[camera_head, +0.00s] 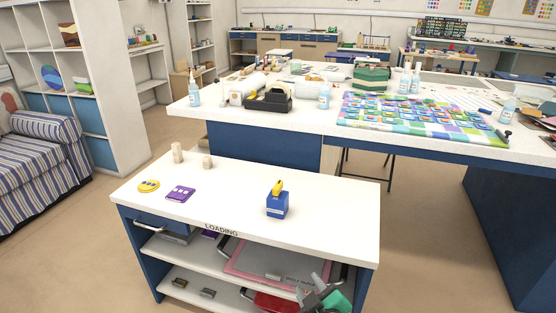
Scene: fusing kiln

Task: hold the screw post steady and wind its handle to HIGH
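The screw post (277,206) is a small blue block with a pale label on its front. It stands upright on the white top of the low cart, right of the middle. Its yellow handle (277,187) sits on top, tilted to one side. The label is too small to read. My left gripper is not in view.
The cart top (330,205), marked LOADING at its front edge, also holds a yellow disc (148,187), a purple block (180,194) and two beige posts (177,153). Room around the screw post is clear. A large worktable (290,130) stands behind.

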